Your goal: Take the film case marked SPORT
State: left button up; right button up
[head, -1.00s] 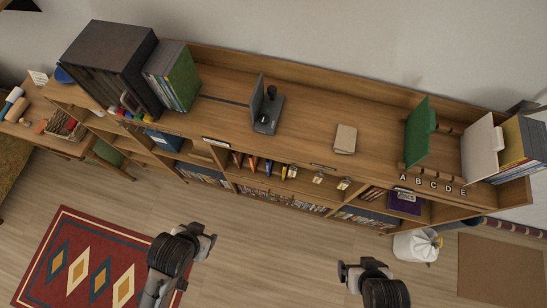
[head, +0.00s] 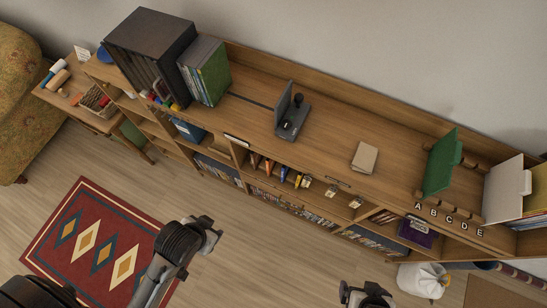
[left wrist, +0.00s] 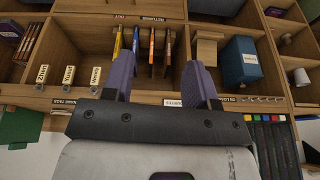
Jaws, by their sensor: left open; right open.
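A row of several thin cases (head: 283,172) stands in an open compartment of the long wooden shelf unit. In the left wrist view they show as yellow, blue, orange and red spines (left wrist: 152,50); no SPORT mark is readable. My left gripper (head: 213,234) is in front of the shelf, over the floor. Its two fingers (left wrist: 159,76) are apart and empty, with the spines behind the gap. My right gripper (head: 364,292) is open at the bottom edge of the head view, apart from the shelf.
On the shelf top are a dark cabinet (head: 150,48), green-backed cases (head: 206,72), a grey device (head: 291,118), a tan block (head: 364,157) and a green divider (head: 441,162). Tags hang beside the compartment (left wrist: 68,75). A white bag (head: 423,280) stands on the floor.

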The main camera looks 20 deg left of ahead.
pick_arm(q)
jog(key=shift+d, duration=0.15)
jog(key=shift+c, duration=0.7)
jog(key=n+t+h+b, duration=0.1)
jog(key=t+b, duration=1.3)
jog(key=b, duration=2)
send_near(267, 167)
jog(key=w, duration=0.3)
jog(key=w+b, duration=0.1)
jog(key=w, duration=0.4)
jog(key=shift+w+d, duration=0.3)
jog(key=w, duration=0.1)
jog(key=w+b, duration=0.2)
jog(key=w, duration=0.1)
jog(key=shift+d+f, duration=0.25)
jog(key=shift+w, duration=0.6)
